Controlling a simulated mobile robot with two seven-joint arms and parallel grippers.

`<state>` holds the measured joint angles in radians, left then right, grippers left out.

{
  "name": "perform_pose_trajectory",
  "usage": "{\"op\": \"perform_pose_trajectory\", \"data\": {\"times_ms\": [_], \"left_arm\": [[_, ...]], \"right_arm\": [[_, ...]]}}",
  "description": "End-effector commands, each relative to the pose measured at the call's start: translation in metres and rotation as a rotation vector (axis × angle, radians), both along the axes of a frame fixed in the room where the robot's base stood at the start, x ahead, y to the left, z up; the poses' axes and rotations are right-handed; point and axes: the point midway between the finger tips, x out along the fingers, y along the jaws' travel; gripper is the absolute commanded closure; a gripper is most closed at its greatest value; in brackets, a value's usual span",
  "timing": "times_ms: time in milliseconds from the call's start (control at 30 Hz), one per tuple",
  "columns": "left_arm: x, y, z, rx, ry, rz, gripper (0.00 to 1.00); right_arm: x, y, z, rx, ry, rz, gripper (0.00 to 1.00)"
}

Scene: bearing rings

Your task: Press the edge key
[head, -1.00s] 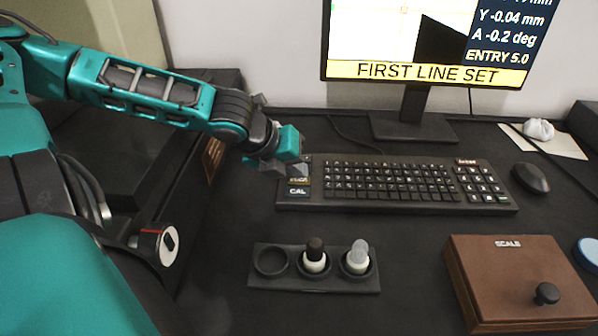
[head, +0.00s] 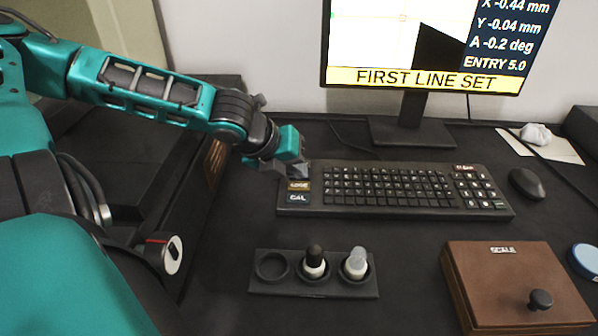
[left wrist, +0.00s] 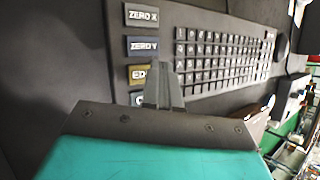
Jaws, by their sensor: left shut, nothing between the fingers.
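The edge key (head: 299,186) is a gold-brown key at the left end of the black keyboard (head: 400,207), just above the CAL key (head: 298,198). In the left wrist view the edge key (left wrist: 138,75) is partly covered by my fingers. My left gripper (head: 302,172) is shut and empty, its tips at the far side of the edge key in the head view. In the left wrist view the gripper (left wrist: 168,68) points at the key column, its tips beside the edge key's right part. I cannot tell whether they touch it. My right gripper is not in view.
The ZERO X key (left wrist: 142,17) and ZERO Y key (left wrist: 142,46) lie above the edge key. A monitor (head: 425,78) reads FIRST LINE SET. A black holder (head: 313,286) with two small bottles, a brown SCALE box (head: 500,268) and a mouse (head: 528,182) stand around the keyboard.

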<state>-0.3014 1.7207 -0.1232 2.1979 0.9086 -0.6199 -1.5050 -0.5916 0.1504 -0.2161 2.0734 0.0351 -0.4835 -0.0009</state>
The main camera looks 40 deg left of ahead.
Motion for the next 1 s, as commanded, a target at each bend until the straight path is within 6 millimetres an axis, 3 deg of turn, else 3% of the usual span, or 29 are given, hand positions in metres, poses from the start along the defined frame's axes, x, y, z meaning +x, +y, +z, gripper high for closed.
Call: {"op": "perform_pose_trajectory", "data": {"times_ms": [467,1000], "left_arm": [[0.000,0.000,0.048,0.001,0.000,0.000,1.00],[0.000,0.000,0.048,0.000,0.000,0.000,1.00]], "right_arm": [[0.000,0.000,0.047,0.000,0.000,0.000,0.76],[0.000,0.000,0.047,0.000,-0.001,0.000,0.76]]}}
